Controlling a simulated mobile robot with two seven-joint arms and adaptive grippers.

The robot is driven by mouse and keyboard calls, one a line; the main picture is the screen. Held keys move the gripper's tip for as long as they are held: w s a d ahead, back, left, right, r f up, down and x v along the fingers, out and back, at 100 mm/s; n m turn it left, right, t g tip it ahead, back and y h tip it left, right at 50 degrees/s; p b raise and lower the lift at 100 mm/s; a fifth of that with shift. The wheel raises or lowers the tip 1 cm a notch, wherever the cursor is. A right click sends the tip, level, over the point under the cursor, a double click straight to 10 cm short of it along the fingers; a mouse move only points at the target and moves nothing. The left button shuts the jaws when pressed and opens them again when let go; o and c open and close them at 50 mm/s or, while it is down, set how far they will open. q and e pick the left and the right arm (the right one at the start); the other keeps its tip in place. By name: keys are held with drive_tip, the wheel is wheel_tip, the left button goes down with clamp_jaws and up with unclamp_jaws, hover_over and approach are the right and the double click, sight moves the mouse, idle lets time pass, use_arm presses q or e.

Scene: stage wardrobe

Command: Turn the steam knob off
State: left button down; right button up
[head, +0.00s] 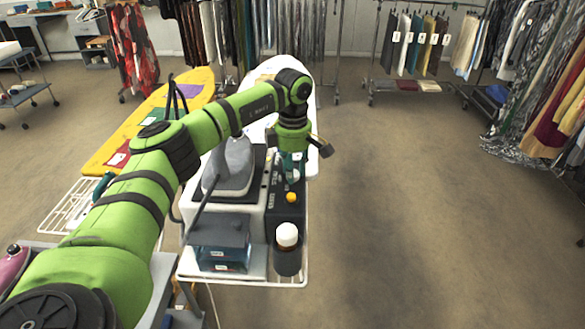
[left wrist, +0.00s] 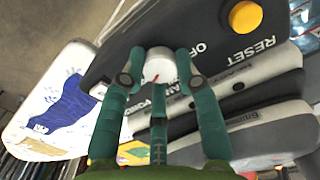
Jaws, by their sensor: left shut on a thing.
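The steam knob (left wrist: 158,66) is a small white round knob with a short red mark, on a dark control panel (left wrist: 120,52) in the left wrist view. Its red mark is at the near side of the knob. The letters "OF" show beside it, up and to the right; other lettering is partly hidden by my fingers. My left gripper (left wrist: 160,80) is shut on the knob, with a green finger at each side. In the head view my left gripper (head: 292,168) reaches down to the panel's far end and hides the knob. My right gripper is not in view.
A yellow-orange button (head: 291,197) marked RESET sits near the knob. A steam iron (head: 230,165) stands left of the panel. A white-capped bottle (head: 287,235) and a blue box (head: 220,245) are at the near end. Ironing boards lie behind; open floor is at right.

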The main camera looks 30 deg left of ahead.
use_arm(q)
drive_tip(key=shift+d+n, duration=0.1)
drive_tip(key=shift+n, duration=1)
drive_tip(key=n, duration=1)
drive_tip(key=shift+w+r+p, duration=0.1)
drive_tip(key=shift+p, duration=0.3)
drive_tip(key=n, duration=0.3)
drive_tip(key=shift+n, duration=0.3)
drive_tip(key=n+p, duration=0.1)
drive_tip(key=n, duration=0.4)
drive_tip(key=shift+r, duration=0.1)
drive_tip(key=n, duration=0.6)
drive_tip(key=shift+a+p, duration=0.2)
drive_tip(key=shift+p, duration=0.2)
drive_tip(key=shift+n, duration=0.3)
drive_tip(key=c, duration=0.9)
unclamp_jaws()
drive_tip(key=shift+a, duration=0.1)
